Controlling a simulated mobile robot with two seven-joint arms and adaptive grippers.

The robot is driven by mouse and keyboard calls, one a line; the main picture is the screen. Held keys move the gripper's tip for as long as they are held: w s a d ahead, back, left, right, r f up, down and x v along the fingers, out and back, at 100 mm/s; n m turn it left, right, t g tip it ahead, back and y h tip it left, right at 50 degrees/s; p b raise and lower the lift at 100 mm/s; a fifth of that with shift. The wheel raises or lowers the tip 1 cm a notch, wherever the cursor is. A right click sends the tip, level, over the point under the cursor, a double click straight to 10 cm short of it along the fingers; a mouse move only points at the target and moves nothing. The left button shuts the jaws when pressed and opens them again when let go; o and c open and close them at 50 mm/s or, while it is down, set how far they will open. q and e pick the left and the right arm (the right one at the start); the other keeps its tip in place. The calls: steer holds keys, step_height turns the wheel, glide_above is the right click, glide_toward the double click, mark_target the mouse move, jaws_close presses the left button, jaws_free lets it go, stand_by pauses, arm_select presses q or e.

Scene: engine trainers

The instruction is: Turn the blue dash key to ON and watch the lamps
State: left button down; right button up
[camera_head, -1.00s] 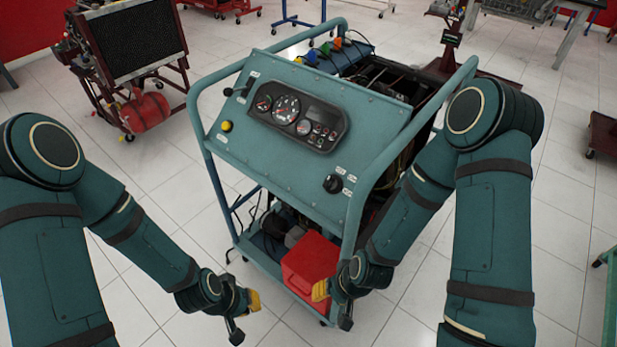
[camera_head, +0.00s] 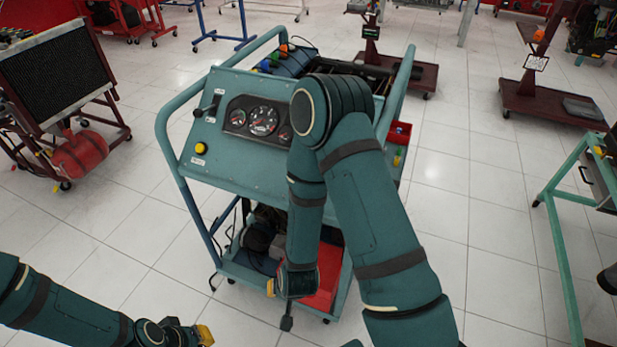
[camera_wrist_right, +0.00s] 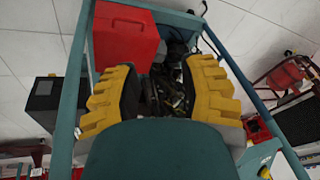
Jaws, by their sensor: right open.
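The blue-green engine trainer (camera_head: 228,165) stands ahead, its sloped dash carrying a gauge cluster (camera_head: 262,121), a yellow button (camera_head: 201,148) and a black lever (camera_head: 207,105). My right arm covers the right part of the dash, so the key switch and the right side of the cluster are hidden. My right gripper (camera_head: 280,298) hangs in front of the trainer's lower part, below the dash. In the wrist view its yellow fingers (camera_wrist_right: 160,95) are spread, with nothing held between them. My left gripper (camera_head: 198,335) is low at the left, partly cut off, apart from the trainer; its opening is unclear.
A red box (camera_head: 326,275) sits on the trainer's lower shelf, close to my right gripper. Tube rails (camera_head: 187,190) frame the trainer. A radiator stand (camera_head: 60,95) is at left and a green frame (camera_head: 560,230) at right. Tiled floor between is clear.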

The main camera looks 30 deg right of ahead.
steer(key=w+d+r+m+t+h+p, duration=0.1)
steer(key=w+d+r+m+t+h, duration=0.3)
steer(key=r+h, duration=0.4)
steer(key=w+d+r+m+t+h+p, duration=0.15)
steer(key=d+r+t+h, duration=0.35)
steer(key=r, duration=0.6)
arm_select(q)
steer(key=shift+b+v, duration=0.3)
steer(key=shift+v, duration=0.85)
arm_select(e)
steer(key=shift+g+h, duration=0.6)
steer(key=x, duration=1.4)
steer(key=shift+w+f, duration=0.1)
jaws_close()
